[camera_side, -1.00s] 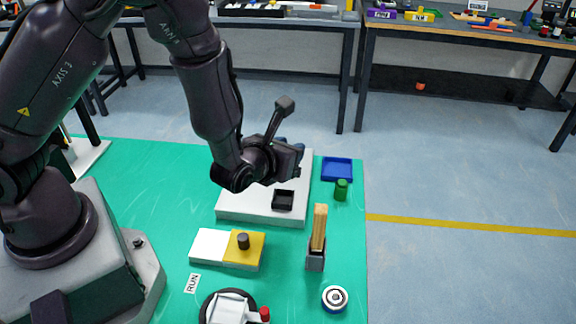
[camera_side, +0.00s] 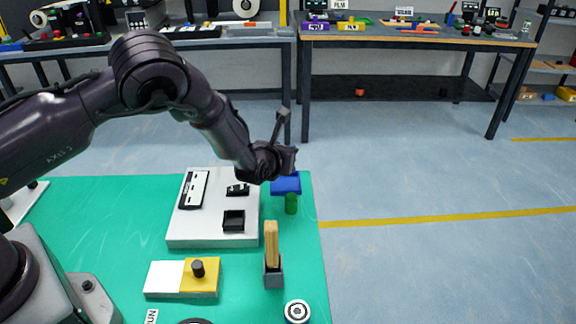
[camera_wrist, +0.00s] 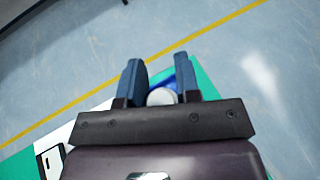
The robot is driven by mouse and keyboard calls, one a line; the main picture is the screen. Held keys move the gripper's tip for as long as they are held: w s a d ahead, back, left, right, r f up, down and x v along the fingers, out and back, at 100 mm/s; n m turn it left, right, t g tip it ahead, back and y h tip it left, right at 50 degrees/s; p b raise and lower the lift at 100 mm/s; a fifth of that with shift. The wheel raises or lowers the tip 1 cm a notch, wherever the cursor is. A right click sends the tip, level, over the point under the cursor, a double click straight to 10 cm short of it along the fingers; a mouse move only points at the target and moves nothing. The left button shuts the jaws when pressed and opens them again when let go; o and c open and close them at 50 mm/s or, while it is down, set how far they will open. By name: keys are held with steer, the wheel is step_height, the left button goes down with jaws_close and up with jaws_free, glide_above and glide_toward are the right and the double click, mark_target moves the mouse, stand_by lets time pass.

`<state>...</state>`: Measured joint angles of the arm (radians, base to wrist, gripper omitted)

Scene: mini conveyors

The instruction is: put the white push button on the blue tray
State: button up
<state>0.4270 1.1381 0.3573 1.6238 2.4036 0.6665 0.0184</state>
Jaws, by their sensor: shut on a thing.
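The white push button (camera_wrist: 161,96) shows as a round white top between the two blue fingers of my gripper (camera_wrist: 158,68) in the wrist view. My gripper is shut on it. In the side view my gripper (camera_side: 288,160) is at the far right of the mat, just above the blue tray (camera_side: 287,189), and the button cannot be made out there. Part of the blue tray (camera_wrist: 171,80) also shows behind the button in the wrist view. Whether the button touches the tray cannot be told.
A pale platform (camera_side: 180,230) with black parts lies to the left. A grey holder (camera_side: 273,276) with an upright wooden piece, a yellow and white block (camera_side: 165,279) and a round part (camera_side: 297,312) are nearer.

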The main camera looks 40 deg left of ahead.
steer(key=shift+w+f, duration=0.8)
steer(key=shift+f, duration=0.2)
steer(key=shift+w+f, duration=0.15)
steer(key=shift+f, duration=1.5)
steer(key=shift+f, duration=0.15)
steer(key=o, duration=1)
steer(key=shift+o, duration=0.2)
